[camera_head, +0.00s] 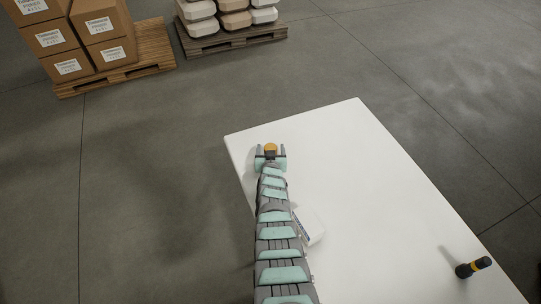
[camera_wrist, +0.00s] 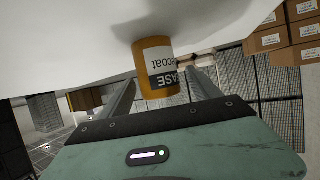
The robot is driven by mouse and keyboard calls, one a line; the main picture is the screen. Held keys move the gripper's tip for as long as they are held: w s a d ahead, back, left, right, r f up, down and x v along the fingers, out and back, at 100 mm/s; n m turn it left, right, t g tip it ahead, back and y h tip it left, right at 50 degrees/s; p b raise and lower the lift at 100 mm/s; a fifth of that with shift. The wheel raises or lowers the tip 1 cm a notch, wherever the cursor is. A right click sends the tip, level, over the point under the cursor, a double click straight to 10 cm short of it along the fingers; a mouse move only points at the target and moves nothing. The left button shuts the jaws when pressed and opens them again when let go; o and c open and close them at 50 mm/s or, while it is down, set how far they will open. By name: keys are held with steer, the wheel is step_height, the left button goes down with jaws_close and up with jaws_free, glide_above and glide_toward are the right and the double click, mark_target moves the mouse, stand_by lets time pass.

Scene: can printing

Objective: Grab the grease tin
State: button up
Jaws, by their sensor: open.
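The grease tin (camera_head: 270,147) is a small yellow-orange can standing near the far left corner of the white table (camera_head: 350,150). In the wrist view the picture is upside down, and the tin (camera_wrist: 152,57) shows a white and black label with inverted lettering, partly cut off. My gripper (camera_head: 270,151) is open, with one finger on each side of the tin. In the wrist view my gripper (camera_wrist: 160,82) also has its fingers to the left and right of the tin. I cannot tell whether either finger touches it.
A white object (camera_head: 311,227) lies on the table, partly hidden by my arm. A black and yellow cylindrical object (camera_head: 473,267) is near the table's right edge. Pallets with cardboard boxes (camera_head: 105,40) and stacked containers (camera_head: 235,20) stand on the floor behind. The table's right middle is clear.

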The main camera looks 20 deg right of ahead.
steer(key=c, duration=1.5)
steer(key=shift+c, duration=0.2)
steer(key=shift+r, duration=0.15)
